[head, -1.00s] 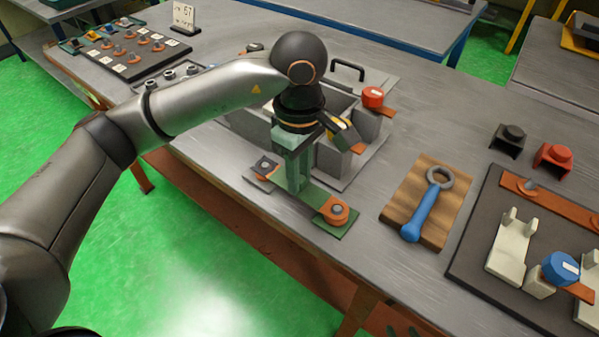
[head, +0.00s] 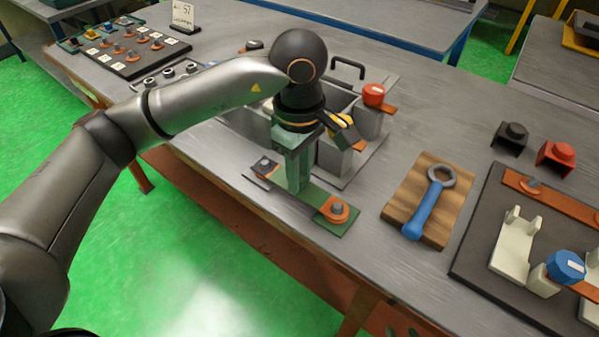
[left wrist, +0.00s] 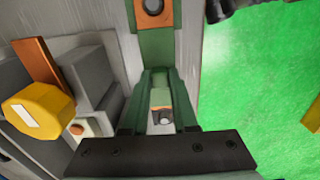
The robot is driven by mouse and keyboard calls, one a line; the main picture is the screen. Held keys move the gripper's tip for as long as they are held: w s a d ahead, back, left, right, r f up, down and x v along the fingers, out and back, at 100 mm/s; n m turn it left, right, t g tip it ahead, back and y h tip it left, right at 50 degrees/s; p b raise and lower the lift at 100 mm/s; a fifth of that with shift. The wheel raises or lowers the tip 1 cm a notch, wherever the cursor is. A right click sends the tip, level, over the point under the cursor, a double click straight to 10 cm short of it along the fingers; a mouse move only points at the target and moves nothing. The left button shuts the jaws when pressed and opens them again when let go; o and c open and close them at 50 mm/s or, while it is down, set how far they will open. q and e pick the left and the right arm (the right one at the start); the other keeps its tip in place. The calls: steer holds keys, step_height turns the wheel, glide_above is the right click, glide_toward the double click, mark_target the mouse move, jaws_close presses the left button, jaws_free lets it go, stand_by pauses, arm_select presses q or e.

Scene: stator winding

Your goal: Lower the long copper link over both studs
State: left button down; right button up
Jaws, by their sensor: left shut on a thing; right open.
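My left gripper (head: 298,186) points down, shut on the middle of the long copper link, which shows as a green strip (head: 318,205) with copper ends. The near right copper end (head: 328,216) has a grey stud (head: 338,209) in its middle. At the far left end another dark grey stud (head: 264,164) shows beside copper. In the left wrist view one copper end (left wrist: 139,8) with a dark round centre is at the top, and a bit of copper with a stud (left wrist: 166,118) shows between the fingers. I cannot tell how far down the link sits. My right gripper is not in view.
A grey divided bin (head: 335,160) stands close behind the gripper, with yellow (head: 342,121) and red (head: 374,94) capped parts. A blue wrench (head: 428,205) lies on a wooden block (head: 400,197). A dark board (head: 480,240) with fixtures is at right. The table's front edge is close.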

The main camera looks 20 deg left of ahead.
arm_select(q)
steer(key=shift+f+b, duration=0.3)
steer(key=shift+b, duration=0.15)
stand_by(0.6)
steer(key=c, duration=0.6)
jaws_free()
steer(key=shift+r, duration=0.1)
steer(key=shift+r+p, duration=2.05)
steer(key=shift+r, duration=1.45)
steer(key=shift+f, duration=0.1)
